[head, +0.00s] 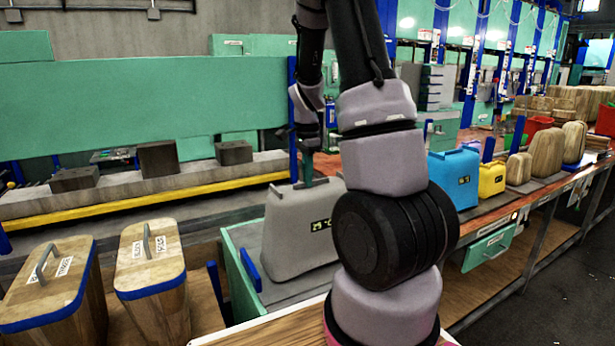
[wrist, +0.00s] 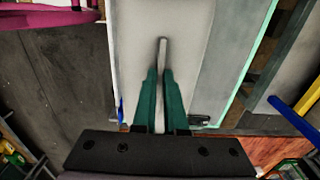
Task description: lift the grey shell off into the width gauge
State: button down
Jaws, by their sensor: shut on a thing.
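The grey shell (head: 290,235) is a tapered block with a small yellow-on-black display, upright at the centre of the head view. My gripper (head: 307,172) reaches down onto its top from above. In the wrist view, the green fingers of my gripper (wrist: 160,78) are closed on the thin upright handle of the grey shell (wrist: 185,28). The shell stands in or just over a green-sided bay (head: 236,285) with a grey floor and blue posts. I cannot tell whether its base touches that floor, nor which fixture is the width gauge.
Two wooden blocks with handles and blue rims (head: 52,285) (head: 150,262) stand at the left. Blue (head: 453,180) and yellow (head: 492,180) shells and several wooden ones line the bench at the right. A press bed with a yellow edge (head: 130,207) lies behind. My arm hides part of the bench.

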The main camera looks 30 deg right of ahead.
jog(key=c, duration=0.9)
grip_release()
notch_tip(320, 180, up, 11)
jog(key=shift+f, duration=0.15)
